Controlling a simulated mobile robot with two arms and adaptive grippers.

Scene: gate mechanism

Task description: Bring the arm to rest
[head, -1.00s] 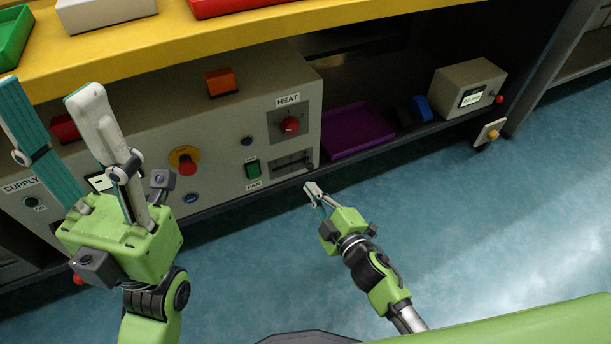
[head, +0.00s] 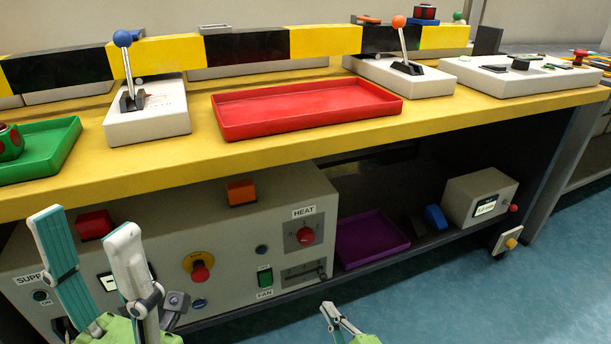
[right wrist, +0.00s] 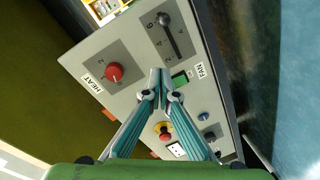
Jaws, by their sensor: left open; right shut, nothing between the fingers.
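A yellow-and-black striped bar (head: 325,41) lies level along the back of the yellow bench; it may be the gate arm. A blue-knobbed lever (head: 125,66) stands upright on a white base at left. An orange-knobbed lever (head: 402,44) stands on another base at right, tilted slightly left. My left gripper (head: 84,225) is open and empty at the lower left, in front of the grey control box. My right gripper (head: 330,309) is shut and empty, low in front of that box. In the right wrist view its fingertips (right wrist: 160,76) meet before the panel, between the HEAT knob and FAN switch.
The grey control box (head: 233,220) is under the bench, with a HEAT knob (head: 306,236) and FAN switch (head: 265,277). A red tray (head: 305,107) and green tray (head: 60,150) sit on the bench. A purple tray (head: 372,240) is on the shelf.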

